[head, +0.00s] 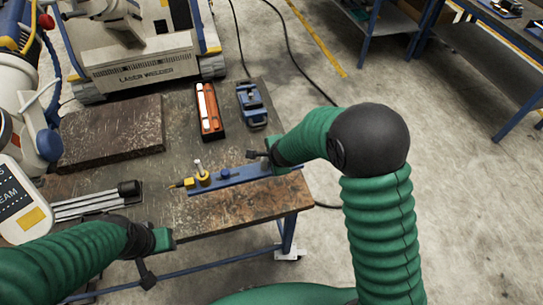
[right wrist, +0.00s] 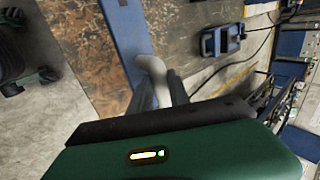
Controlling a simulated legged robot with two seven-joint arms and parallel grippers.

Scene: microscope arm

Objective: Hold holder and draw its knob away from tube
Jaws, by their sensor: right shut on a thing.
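The holder, a long blue bar (head: 235,178), lies near the front right edge of the worn table. A brass-yellow fitting with a pale upright tube (head: 200,170) stands at its left end. A blue knob-like piece (head: 225,173) sits on the bar. My right gripper (head: 266,157) is at the bar's right end. In the right wrist view its fingers (right wrist: 157,92) are shut on a pale rounded knob (right wrist: 151,65) beside the blue bar (right wrist: 125,40).
A dark tray with red and white items (head: 209,112) and a blue device (head: 251,104) stand behind the bar. A brown slab (head: 110,132) and metal rods (head: 90,203) lie to the left. Cables cross the floor.

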